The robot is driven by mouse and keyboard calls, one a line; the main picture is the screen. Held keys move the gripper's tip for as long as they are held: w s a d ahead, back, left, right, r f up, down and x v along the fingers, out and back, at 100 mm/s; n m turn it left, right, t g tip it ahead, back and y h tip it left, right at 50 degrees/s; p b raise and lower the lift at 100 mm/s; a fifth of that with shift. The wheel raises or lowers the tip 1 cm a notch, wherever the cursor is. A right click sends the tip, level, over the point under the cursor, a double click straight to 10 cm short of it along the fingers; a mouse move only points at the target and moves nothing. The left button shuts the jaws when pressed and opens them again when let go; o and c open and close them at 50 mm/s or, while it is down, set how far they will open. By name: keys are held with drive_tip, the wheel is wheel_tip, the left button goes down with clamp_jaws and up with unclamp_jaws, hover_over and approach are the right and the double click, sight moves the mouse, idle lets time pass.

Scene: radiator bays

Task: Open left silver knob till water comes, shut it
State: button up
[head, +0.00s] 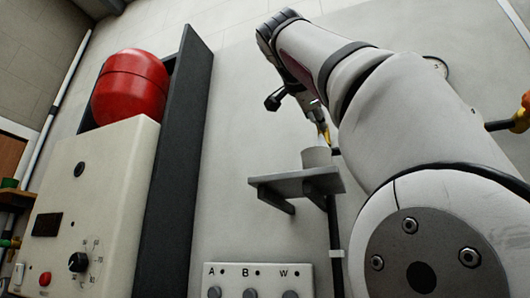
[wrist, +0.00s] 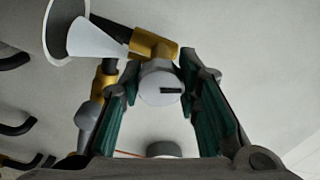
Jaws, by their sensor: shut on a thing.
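The silver knob (wrist: 160,88), a round pale cap with a dark slot, sits on a brass valve (wrist: 152,45) in the wrist view. My gripper (wrist: 159,75) has its green-padded fingers on both sides of the knob and is shut on it. A whitish cone (wrist: 95,40) runs from the valve into the mouth of a cup (wrist: 58,50); I cannot tell whether it is running water. In the head view, my gripper (head: 312,108) hangs above the pale cup (head: 316,157), and the knob is hidden.
The cup stands on a grey wall shelf (head: 290,183). A black pipe (head: 334,225) runs down behind it. A panel marked A, B, W (head: 258,280) is below. A cream boiler box (head: 95,205) with a red tank (head: 131,87) stands left. A gauge (head: 438,66) is at right.

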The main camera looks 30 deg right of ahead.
idle(0.3)
drive_tip(key=o, duration=1.2)
drive_tip(key=shift+a, duration=0.1)
drive_tip(key=v, duration=1.1)
drive_tip(key=shift+s+a, duration=0.25)
drive_tip(key=shift+s, duration=0.1)
